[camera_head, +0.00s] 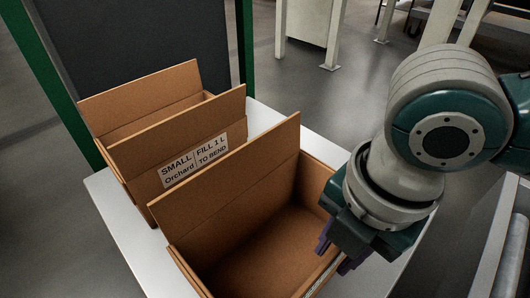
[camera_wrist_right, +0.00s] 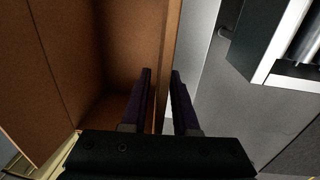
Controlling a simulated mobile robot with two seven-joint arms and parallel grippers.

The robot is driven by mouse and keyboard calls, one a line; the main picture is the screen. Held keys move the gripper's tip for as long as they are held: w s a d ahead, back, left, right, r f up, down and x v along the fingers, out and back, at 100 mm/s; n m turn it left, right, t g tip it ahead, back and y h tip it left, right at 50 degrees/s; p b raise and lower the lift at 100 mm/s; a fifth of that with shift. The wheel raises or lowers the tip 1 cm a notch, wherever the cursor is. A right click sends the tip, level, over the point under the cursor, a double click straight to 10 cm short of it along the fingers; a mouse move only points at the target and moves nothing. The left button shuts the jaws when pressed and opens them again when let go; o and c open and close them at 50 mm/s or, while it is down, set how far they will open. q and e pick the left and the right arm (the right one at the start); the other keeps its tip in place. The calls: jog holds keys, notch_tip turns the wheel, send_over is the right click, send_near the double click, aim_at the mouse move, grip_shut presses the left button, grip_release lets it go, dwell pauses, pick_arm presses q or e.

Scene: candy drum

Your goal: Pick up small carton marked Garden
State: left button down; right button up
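The nearest brown carton (camera_head: 240,245) stands open on a white table, its tall back flap raised. A label strip shows on its near right rim, mostly hidden by my right gripper (camera_head: 336,254), so I cannot read its name. No "Garden" marking is readable. In the right wrist view my right gripper (camera_wrist_right: 161,75) has its two dark fingers apart, on either side of a carton wall (camera_wrist_right: 169,35). A gap shows between the fingers. My left gripper is out of view.
Grey rails (camera_head: 505,250) lie at the lower right.

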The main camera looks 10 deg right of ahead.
grip_shut()
